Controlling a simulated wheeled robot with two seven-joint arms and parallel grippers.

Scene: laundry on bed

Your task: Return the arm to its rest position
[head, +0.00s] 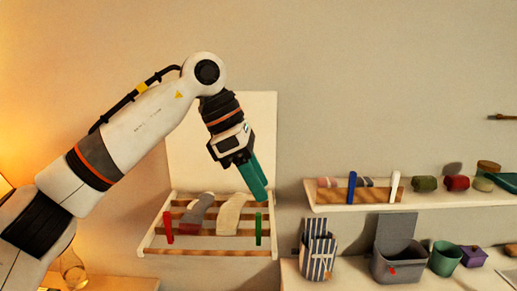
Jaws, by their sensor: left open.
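My left arm comes in from the left, bends at a raised elbow and points down to the right. My left gripper (254,182) has green fingers and is open, with nothing seen between them. In the picture it overlaps the upper right part of a white rack (147,243) with wooden slats. A grey sock-like cloth (197,213) and a cream cloth (230,213) lie on the rack, just below and left of the fingertips. I cannot tell the gap in depth. My right gripper does not show.
A shelf (345,208) at the right holds rolled cloths, with a blue peg (351,187) and a white peg (394,187). Below stand a striped bag (318,256), a grey bin (395,266), a green cup (444,258) and a purple box (474,257).

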